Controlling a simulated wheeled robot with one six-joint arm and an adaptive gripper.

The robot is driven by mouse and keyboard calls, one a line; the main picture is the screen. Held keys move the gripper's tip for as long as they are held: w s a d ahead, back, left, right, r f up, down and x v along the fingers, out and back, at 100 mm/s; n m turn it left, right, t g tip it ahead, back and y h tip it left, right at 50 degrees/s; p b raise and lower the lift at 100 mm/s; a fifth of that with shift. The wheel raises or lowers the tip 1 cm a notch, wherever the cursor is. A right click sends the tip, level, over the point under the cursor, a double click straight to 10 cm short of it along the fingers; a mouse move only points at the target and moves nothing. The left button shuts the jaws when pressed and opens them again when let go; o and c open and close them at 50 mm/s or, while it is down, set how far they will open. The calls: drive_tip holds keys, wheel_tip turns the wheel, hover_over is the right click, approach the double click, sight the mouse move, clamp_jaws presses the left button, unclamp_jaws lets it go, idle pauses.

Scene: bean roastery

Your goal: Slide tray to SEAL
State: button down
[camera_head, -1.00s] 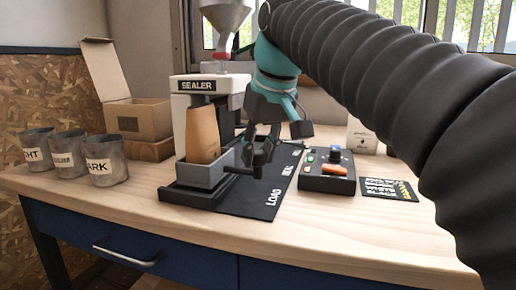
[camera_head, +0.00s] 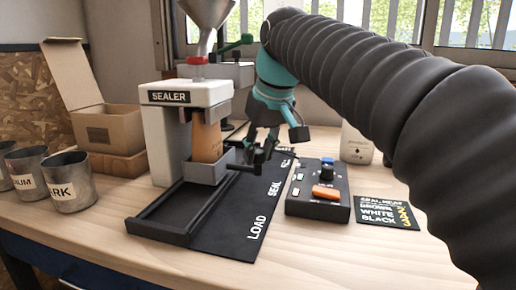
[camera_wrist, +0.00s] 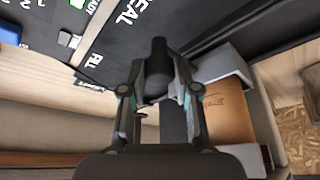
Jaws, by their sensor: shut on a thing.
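The grey tray (camera_head: 207,173) holds an upright brown bag (camera_head: 207,142) and sits on the black rail track (camera_head: 160,222). It is at the far part of the track, next to the sealer (camera_head: 183,95), roughly level with the SEAL label (camera_head: 274,188); its exact alignment is unclear. My gripper (camera_head: 262,156) is at the tray's right side, shut on its dark handle (camera_wrist: 157,62), as the wrist view shows. The tray (camera_wrist: 225,88) and bag (camera_wrist: 228,110) also show there. The LOAD end of the rails is empty.
A control box (camera_head: 318,200) with an orange button and a card (camera_head: 388,212) lie right of the track. Metal cups (camera_head: 68,185) and an open cardboard box (camera_head: 108,130) stand left. A funnel (camera_head: 207,15) rises behind the sealer.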

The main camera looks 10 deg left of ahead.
drive_tip(key=c, duration=0.9)
unclamp_jaws()
drive_tip(key=shift+o, duration=0.2)
drive_tip(key=v, duration=1.2)
